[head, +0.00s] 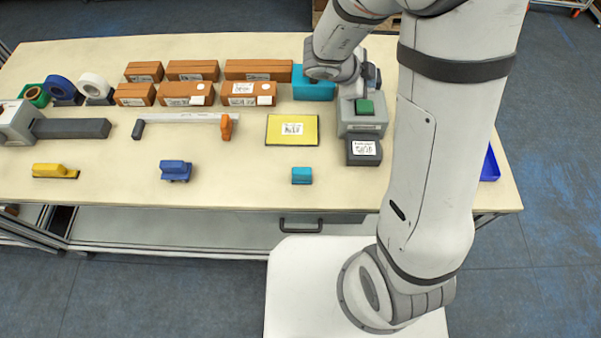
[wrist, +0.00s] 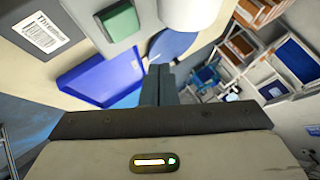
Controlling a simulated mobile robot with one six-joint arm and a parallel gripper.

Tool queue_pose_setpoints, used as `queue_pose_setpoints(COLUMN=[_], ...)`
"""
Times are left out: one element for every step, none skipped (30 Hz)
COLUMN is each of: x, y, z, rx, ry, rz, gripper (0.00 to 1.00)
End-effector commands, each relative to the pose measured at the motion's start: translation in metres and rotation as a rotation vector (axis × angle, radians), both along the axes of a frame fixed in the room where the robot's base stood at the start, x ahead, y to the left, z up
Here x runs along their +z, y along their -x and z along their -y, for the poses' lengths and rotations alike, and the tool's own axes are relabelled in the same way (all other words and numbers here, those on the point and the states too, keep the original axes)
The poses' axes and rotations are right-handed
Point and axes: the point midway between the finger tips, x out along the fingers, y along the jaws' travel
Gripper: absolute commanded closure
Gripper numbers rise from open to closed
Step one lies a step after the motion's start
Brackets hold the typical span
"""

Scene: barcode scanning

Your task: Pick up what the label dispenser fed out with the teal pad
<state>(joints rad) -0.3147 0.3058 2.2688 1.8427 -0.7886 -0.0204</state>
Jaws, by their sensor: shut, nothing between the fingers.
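The label dispenser (head: 361,117) is a grey box with a green button (head: 364,106) on top, at the right of the table. A white printed label (head: 364,148) shows on its dark front ledge. The label also shows at the upper left of the wrist view (wrist: 40,33), and the green button (wrist: 118,20) beside it. The teal pad (head: 302,175) stands apart, near the front edge of the table. My gripper (wrist: 158,72) is shut and empty close to the dispenser. In the head view my arm partly hides it, and I cannot tell whether it touches the dispenser.
A blue tray (wrist: 100,78) lies right of the dispenser. A yellow labelled box (head: 291,130) lies left of it. Blue (head: 175,170) and yellow (head: 55,170) hand tools stand along the front. Several brown boxes (head: 187,92) line the back. The front strip is mostly clear.

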Motion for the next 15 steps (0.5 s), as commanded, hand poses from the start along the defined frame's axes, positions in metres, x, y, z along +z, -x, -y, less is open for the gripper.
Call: queue_pose_setpoints(x=[0.0, 0.0, 0.0, 0.0, 0.0, 0.0, 0.0, 0.0, 0.0, 0.0, 0.0, 0.0, 0.0, 0.0, -0.0001], y=[0.0, 0.0, 0.0, 0.0, 0.0, 0.0, 0.0, 0.0, 0.0, 0.0, 0.0, 0.0, 0.0, 0.0, -0.0001], z=[0.0, 0.0, 0.0, 0.0, 0.0, 0.0, 0.0, 0.0, 0.0, 0.0, 0.0, 0.0, 0.0, 0.0, -0.0002], rx=[0.0, 0.0, 0.0, 0.0, 0.0, 0.0, 0.0, 0.0, 0.0, 0.0, 0.0, 0.0, 0.0, 0.0, 0.002], ry=[0.0, 0.0, 0.0, 0.0, 0.0, 0.0, 0.0, 0.0, 0.0, 0.0, 0.0, 0.0, 0.0, 0.0, 0.0], rz=[0.0, 0.0, 0.0, 0.0, 0.0, 0.0, 0.0, 0.0, 0.0, 0.0, 0.0, 0.0, 0.0, 0.0, 0.0], gripper=[1.0, 1.0, 1.0, 1.0, 1.0, 1.0, 1.0, 1.0, 1.0, 1.0, 1.0, 1.0, 1.0, 0.99, 0.96])
